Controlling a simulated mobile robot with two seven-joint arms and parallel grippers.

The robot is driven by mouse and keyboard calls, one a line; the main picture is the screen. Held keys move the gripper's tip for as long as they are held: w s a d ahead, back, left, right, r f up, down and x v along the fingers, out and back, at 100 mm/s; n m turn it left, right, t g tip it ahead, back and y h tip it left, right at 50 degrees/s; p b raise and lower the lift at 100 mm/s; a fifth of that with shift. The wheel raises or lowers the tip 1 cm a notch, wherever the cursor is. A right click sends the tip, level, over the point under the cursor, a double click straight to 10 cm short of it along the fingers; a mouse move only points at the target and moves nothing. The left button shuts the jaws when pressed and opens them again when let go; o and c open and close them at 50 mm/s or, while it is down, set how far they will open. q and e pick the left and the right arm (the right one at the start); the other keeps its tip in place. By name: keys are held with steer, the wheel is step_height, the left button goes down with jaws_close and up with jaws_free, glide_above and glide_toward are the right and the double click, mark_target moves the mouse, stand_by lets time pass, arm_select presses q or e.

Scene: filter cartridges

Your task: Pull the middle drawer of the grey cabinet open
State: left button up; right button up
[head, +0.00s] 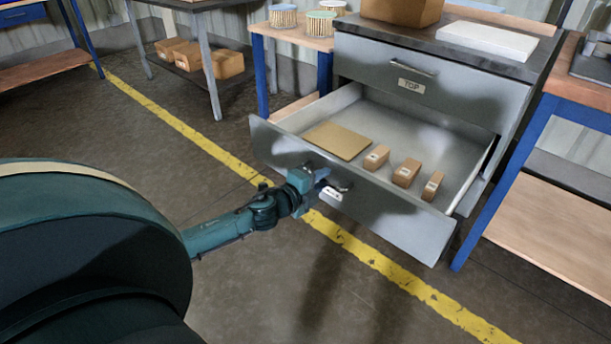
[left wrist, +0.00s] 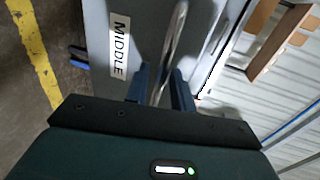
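The grey cabinet (head: 430,125) has its middle drawer (head: 385,215) standing far out, with its inside in plain view. The top drawer (head: 409,85), labelled TOP, is closed. The middle drawer's bar handle (left wrist: 176,35) and MIDDLE label (left wrist: 119,46) show in the left wrist view. My left gripper (head: 322,180) is at that handle, its fingers (left wrist: 161,85) close on either side of the bar and shut on it. The head view partly hides the handle behind the gripper. My right gripper is not in view.
The drawer holds a flat tan board (head: 337,140) and three small brown boxes, one in the middle (head: 406,173). A blue-legged workbench (head: 560,200) stands close at right. Open floor (head: 250,285) with a yellow line lies in front of the drawer.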

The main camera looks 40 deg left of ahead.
arm_select(q)
steer(key=p+v, duration=0.2)
steer(key=v, duration=1)
steer(key=shift+s, duration=0.3)
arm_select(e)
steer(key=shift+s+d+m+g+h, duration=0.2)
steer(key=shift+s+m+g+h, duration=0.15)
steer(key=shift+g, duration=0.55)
arm_select(q)
steer(key=shift+r, duration=0.15)
